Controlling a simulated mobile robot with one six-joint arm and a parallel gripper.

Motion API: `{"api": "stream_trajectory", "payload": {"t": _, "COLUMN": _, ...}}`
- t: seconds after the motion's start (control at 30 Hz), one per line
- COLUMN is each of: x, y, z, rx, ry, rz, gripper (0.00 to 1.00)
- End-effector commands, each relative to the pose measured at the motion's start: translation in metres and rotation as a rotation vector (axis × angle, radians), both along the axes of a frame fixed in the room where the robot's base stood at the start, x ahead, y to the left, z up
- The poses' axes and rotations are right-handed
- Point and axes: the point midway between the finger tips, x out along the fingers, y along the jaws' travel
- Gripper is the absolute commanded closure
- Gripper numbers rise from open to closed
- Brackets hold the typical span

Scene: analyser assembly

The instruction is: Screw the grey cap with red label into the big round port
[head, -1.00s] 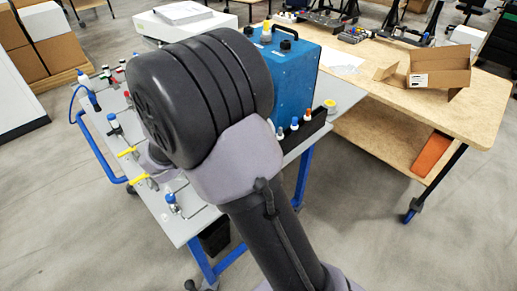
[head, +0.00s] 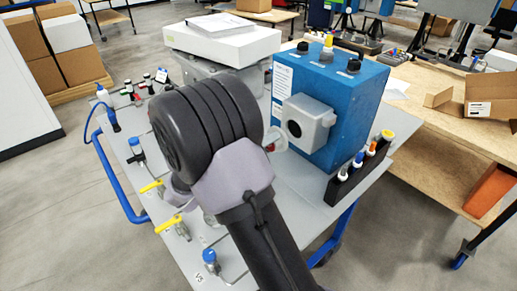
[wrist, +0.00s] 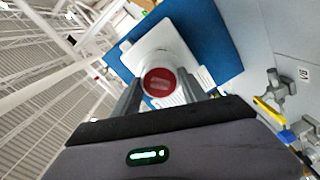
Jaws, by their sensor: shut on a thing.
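The grey cap with the red label (wrist: 159,82) is between the fingers of my gripper (wrist: 158,92), its red face toward the wrist camera. In the head view, a small part of the cap (head: 276,139) shows beyond my arm; most of my gripper is hidden. The blue analyser (head: 338,108) carries a pale grey block with the big round port (head: 294,129), a dark hole facing my arm. The cap is close to the left of the port, with a small gap visible in the head view. In the wrist view the cap covers the port.
A black rack (head: 343,186) with several small capped bottles stands right of the analyser. Valves with yellow handles (head: 168,224) and blue-capped fittings (head: 210,257) line the table's left side. A white device (head: 222,40) stands behind. An open cardboard box (head: 490,97) sits on the wooden table.

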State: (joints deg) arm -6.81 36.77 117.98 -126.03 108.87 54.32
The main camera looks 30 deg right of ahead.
Motion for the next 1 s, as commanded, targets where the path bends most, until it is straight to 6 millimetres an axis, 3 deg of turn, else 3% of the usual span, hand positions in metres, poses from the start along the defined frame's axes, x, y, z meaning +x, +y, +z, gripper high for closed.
{"api": "stream_trajectory", "payload": {"t": 0.27, "x": 0.003, "y": -0.025, "z": 0.0, "rx": 0.0, "ry": 0.0, "rz": -0.002, "gripper": 0.95}}
{"api": "stream_trajectory", "payload": {"t": 0.5, "x": 0.004, "y": -0.028, "z": 0.0, "rx": -0.063, "ry": 0.456, "rz": 0.0, "gripper": 0.95}}
{"api": "stream_trajectory", "payload": {"t": 1.0, "x": 0.004, "y": -0.033, "z": 0.007, "rx": -0.13, "ry": 0.939, "rz": 0.0, "gripper": 0.95}}
